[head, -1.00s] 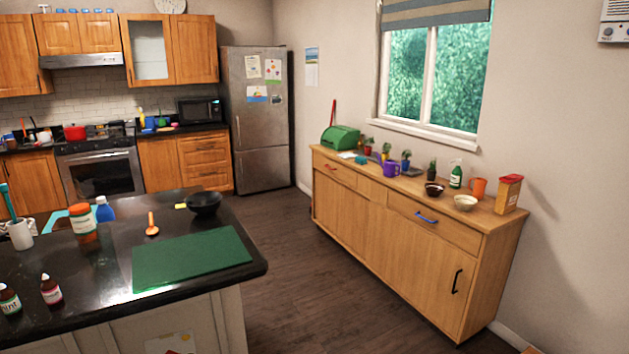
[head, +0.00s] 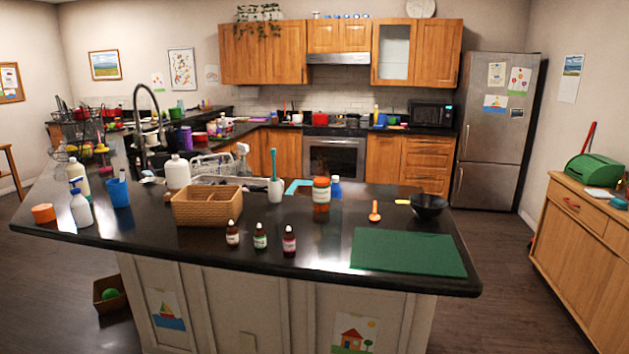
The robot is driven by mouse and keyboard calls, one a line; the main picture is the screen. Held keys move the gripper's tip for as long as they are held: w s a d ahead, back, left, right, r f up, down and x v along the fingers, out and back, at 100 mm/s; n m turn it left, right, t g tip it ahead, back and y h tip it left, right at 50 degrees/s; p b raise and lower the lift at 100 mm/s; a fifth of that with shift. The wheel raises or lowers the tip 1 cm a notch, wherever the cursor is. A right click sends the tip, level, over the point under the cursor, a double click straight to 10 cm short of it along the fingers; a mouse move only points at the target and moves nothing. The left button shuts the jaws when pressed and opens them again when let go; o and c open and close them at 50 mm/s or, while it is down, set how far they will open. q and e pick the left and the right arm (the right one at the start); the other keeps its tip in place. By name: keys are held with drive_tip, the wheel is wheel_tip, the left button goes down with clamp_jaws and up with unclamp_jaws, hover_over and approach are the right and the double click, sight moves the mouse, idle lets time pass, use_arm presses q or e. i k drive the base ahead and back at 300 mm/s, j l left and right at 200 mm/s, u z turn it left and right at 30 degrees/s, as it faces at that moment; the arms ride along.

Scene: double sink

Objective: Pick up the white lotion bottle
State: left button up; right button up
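A pale bottle with a dark top (head: 80,182) stands upright near the left end of the black island counter (head: 320,262), partly hidden by a white spray bottle with a blue head (head: 81,212). A larger plain white bottle (head: 177,174) stands upright behind the wicker basket. I cannot read any label, so I cannot tell for sure which is the lotion bottle. Neither of my grippers shows in the head view.
An orange round container (head: 43,213), a blue cup (head: 118,192) and a wicker basket (head: 208,213) stand nearby on the counter. Several small dropper bottles stand in front. A green mat (head: 407,252) lies at right. Dark floor surrounds the island.

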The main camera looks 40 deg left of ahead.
sight(80, 206)
drive_tip(key=u, duration=2.55)
drive_tip(key=i+j, duration=0.15)
drive_tip(key=i, duration=0.3)
drive_tip(key=l+z, duration=0.05)
